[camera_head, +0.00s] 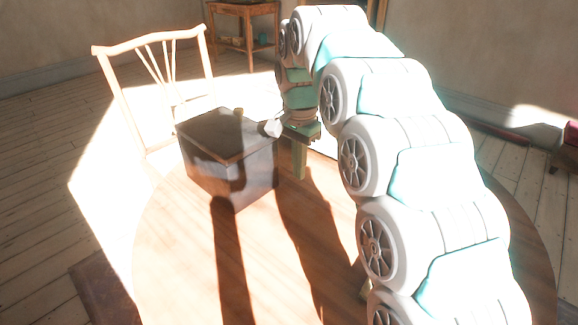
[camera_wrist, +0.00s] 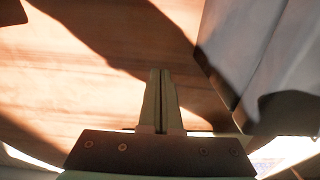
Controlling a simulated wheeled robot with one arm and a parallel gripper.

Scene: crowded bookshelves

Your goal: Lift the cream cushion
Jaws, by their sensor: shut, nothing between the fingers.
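I cannot make out a cream cushion in either view. My gripper (camera_head: 299,172) points down over the round wooden table (camera_head: 175,255), just right of a dark box (camera_head: 207,172). In the wrist view its two fingers (camera_wrist: 160,72) are pressed together with nothing between them, above the wood. The box's grey side (camera_wrist: 245,50) stands to the right of the fingers there, apart from them. My arm hides much of the table's right side in the head view.
A pale wooden chair (camera_head: 128,88) stands behind the table at the left. A small wooden side table (camera_head: 243,12) is at the back wall. The table's front left is clear, crossed by dark shadows.

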